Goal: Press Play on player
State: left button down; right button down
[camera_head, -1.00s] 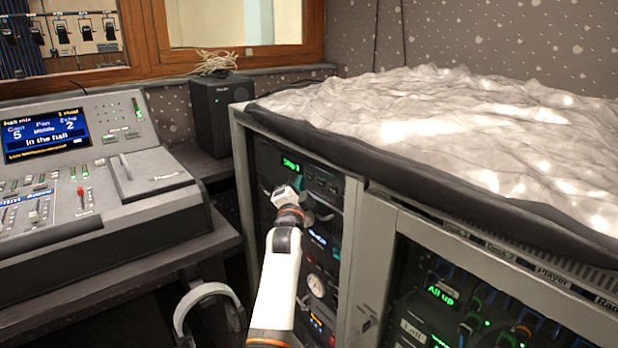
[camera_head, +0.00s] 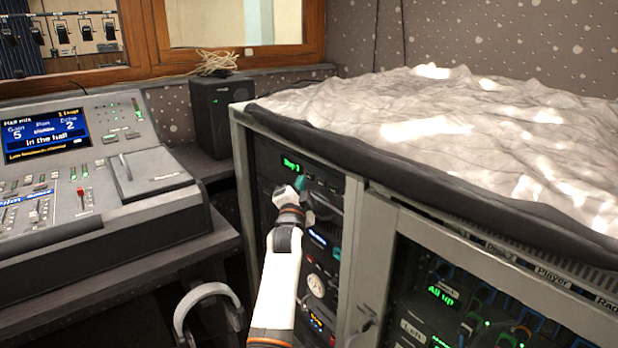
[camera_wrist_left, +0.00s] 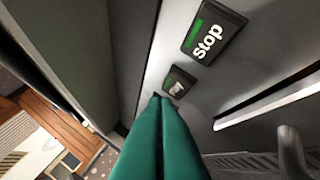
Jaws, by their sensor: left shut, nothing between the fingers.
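The player is a dark unit high in the left bay of the rack, with a small green display (camera_head: 291,164) whose text is too small to read surely. My left gripper (camera_head: 301,183) is in front of the player's face, just below the display, and its teal fingertips show beside the wrist. In the left wrist view the teal fingers (camera_wrist_left: 160,99) are shut together and empty. Their tips are at the lower edge of a small dark button (camera_wrist_left: 178,82) with a pale mark; I cannot tell whether they touch it. A larger button marked "stop" (camera_wrist_left: 213,38) lies above it.
The rack (camera_head: 354,240) has more units below the player and a second bay at right. A crumpled pale cover (camera_head: 440,100) lies on top. A mixing desk (camera_head: 90,180) stands at left, with a speaker (camera_head: 222,115) behind and headphones (camera_head: 205,292) hanging below.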

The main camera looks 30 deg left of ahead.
pick_arm(q)
jog(key=shift+w+d, duration=0.1)
jog(key=shift+w, duration=0.2)
pick_arm(e)
jog(key=shift+f, duration=0.45)
pick_arm(q)
jog(key=shift+w, duration=0.15)
pick_arm(e)
jog(key=shift+w+r, duration=0.1)
jog(key=shift+r, duration=0.1)
